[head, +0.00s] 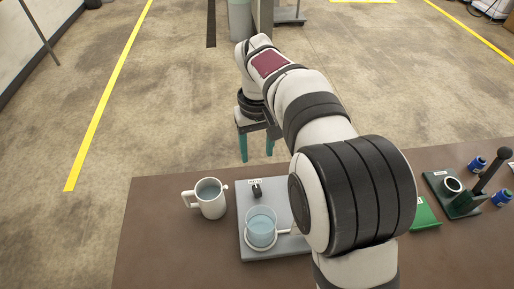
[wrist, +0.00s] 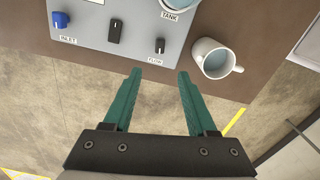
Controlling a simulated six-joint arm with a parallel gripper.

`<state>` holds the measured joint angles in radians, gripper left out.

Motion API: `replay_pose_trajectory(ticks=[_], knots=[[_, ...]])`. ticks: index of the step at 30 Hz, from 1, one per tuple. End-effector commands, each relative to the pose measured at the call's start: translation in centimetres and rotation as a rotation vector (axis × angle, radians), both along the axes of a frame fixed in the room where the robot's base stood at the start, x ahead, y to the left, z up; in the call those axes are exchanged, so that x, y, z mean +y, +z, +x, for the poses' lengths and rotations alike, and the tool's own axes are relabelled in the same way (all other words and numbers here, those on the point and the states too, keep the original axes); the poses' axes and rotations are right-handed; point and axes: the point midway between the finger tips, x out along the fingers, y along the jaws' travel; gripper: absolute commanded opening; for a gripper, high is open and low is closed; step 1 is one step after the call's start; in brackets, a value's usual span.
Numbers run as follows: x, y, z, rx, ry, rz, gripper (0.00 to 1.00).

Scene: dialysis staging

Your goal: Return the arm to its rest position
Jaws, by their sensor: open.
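My gripper (head: 256,146) has two teal fingers and hangs beyond the far edge of the brown table in the head view. In the wrist view my gripper (wrist: 160,73) is open, with nothing between its fingers. My arm rises from the near side of the table and reaches out over it, hiding part of the grey panel and table behind it.
A grey panel (head: 252,218) with knobs holds a clear tank of water (head: 261,226). A white jug (head: 210,198) stands left of it. A green block (head: 425,214), a dark stand (head: 465,203) and blue-capped bottles (head: 478,163) are at right. The floor beyond is clear near my gripper.

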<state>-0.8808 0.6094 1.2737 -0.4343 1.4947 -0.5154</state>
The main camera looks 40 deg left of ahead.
Motion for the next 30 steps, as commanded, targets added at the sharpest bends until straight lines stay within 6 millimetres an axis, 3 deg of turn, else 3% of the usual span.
replay_pose_trajectory(ticks=[10,12,14,17,18,20,21,22,24,27,30], knots=[[0.0,0.0,0.0,0.000,-0.001,0.000,0.57],[-1.1,0.5,0.3,0.003,-0.035,0.003,0.57],[-4.0,1.7,0.8,0.009,-0.120,0.010,0.57],[-12.8,4.4,0.6,0.032,-0.391,0.028,0.57],[-16.9,5.2,-0.5,0.045,-0.528,0.039,0.57],[-22.4,5.7,-3.1,0.063,-0.733,0.055,0.57],[-25.5,5.6,-5.4,0.074,-0.868,0.065,0.57],[-27.4,5.3,-7.2,0.083,-0.965,0.074,0.57],[-30.5,4.2,-11.2,0.101,-1.163,0.093,0.57],[-32.4,2.4,-15.2,0.121,-1.355,0.110,0.57],[-32.9,1.4,-17.0,0.130,-1.438,0.116,0.57]])
